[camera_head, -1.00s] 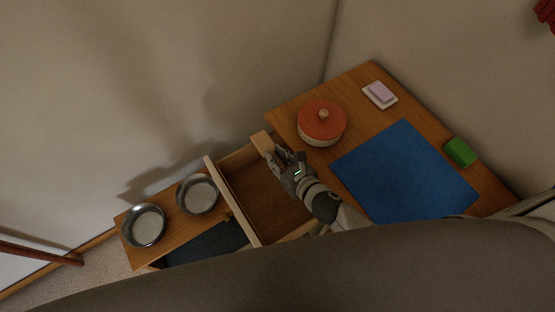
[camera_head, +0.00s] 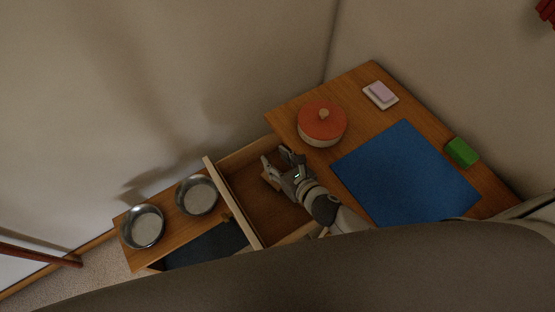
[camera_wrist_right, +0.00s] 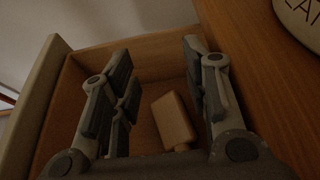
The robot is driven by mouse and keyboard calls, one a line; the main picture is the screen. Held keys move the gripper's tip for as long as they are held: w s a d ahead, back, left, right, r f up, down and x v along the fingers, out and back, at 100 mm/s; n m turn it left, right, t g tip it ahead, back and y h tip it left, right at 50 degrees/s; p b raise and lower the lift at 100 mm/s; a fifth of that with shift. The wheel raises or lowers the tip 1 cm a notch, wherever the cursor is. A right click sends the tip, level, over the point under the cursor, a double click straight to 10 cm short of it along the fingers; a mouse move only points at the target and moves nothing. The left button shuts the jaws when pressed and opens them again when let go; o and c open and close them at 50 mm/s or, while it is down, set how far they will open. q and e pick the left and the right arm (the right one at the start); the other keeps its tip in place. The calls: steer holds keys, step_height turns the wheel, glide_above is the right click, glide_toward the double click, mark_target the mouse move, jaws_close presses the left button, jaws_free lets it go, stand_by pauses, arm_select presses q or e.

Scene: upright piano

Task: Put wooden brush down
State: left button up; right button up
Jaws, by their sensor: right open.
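The wooden brush (camera_wrist_right: 172,121) lies on the floor of the open drawer (camera_head: 262,212), with its pale block tilted in the right wrist view. My right gripper (camera_head: 275,157) is over the drawer. In the right wrist view its fingers (camera_wrist_right: 158,60) are spread wide, with the brush showing between them and clear of both. In the head view the brush is mostly hidden by the gripper. My left gripper is not in view.
The desk top to the right holds an orange-lidded pot (camera_head: 322,122), a blue mat (camera_head: 405,175), a pink bar on a white dish (camera_head: 380,95) and a green block (camera_head: 462,152). Two metal bowls (camera_head: 143,226) (camera_head: 197,195) stand on a wooden surface left of the drawer.

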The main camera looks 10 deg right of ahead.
steer(key=v, duration=1.2)
steer(key=shift+r+p, duration=0.3)
steer(key=shift+r, duration=0.1)
steer(key=shift+d, duration=0.1)
